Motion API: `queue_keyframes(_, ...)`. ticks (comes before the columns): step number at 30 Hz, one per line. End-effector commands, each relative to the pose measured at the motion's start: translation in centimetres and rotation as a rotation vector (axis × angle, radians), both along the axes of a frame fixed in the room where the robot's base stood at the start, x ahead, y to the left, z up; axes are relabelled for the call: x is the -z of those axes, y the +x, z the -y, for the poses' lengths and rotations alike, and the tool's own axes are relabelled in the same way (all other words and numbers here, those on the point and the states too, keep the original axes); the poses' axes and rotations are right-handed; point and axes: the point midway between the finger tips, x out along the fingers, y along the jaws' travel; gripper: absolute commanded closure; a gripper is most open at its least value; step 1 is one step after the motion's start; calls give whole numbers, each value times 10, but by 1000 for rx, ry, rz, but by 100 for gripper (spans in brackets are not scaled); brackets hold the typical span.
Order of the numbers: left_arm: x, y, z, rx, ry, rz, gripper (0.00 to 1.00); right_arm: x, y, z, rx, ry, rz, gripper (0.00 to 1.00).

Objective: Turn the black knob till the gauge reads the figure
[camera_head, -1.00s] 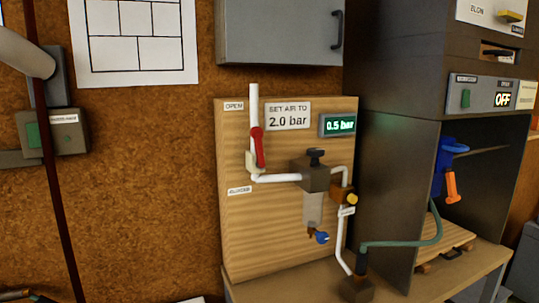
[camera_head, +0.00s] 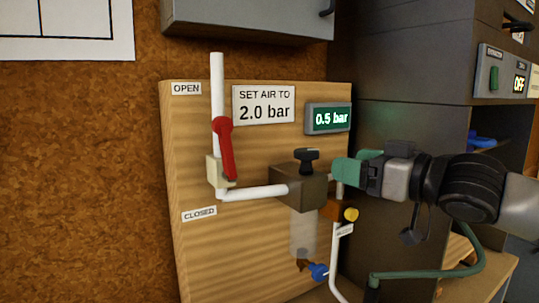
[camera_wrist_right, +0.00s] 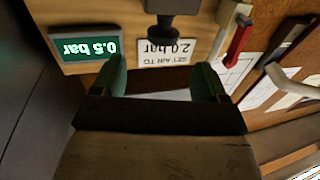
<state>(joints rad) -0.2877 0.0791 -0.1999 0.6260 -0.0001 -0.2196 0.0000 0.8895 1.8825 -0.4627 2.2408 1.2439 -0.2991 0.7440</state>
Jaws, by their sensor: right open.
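The black knob (camera_head: 306,158) stands on top of the brown regulator block (camera_head: 300,188) on the wooden board. The gauge (camera_head: 328,118) is a green display reading 0.5 bar. The sign (camera_head: 264,104) reads SET AIR TO 2.0 bar. My right gripper (camera_head: 345,170) is to the right of the knob, apart from it, with green fingers. In the right wrist view, where the picture is upside down, its fingers (camera_wrist_right: 162,80) are spread and empty, with the knob (camera_wrist_right: 174,18) ahead between them. The gauge also shows there (camera_wrist_right: 88,47). My left gripper is not in view.
A red lever (camera_head: 224,148) on the white pipe stands left of the block, between the OPEN and CLOSED labels. A yellow knob (camera_head: 351,214) and a blue valve handle (camera_head: 318,271) sit below. A dark cabinet (camera_head: 400,110) stands behind my right arm.

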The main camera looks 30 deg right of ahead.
Motion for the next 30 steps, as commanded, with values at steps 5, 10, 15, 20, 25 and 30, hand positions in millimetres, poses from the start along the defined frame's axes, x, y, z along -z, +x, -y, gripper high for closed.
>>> queue_keyframes(5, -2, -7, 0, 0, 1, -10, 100, -3, -1, -4, -3, 5, -2, 26)
queue_keyframes(10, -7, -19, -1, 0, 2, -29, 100, -4, 12, -8, -7, 6, 0, 26)
queue_keyframes(15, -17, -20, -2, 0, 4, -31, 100, -6, 29, -13, -5, 9, 0, 26)
queue_keyframes(20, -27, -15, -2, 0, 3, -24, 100, -6, 46, -19, -5, 8, 1, 26)
queue_keyframes(25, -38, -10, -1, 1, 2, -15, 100, -6, 66, -24, -3, 8, 2, 26)
queue_keyframes(30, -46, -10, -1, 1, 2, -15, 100, -5, 84, -30, -2, 7, 2, 26)
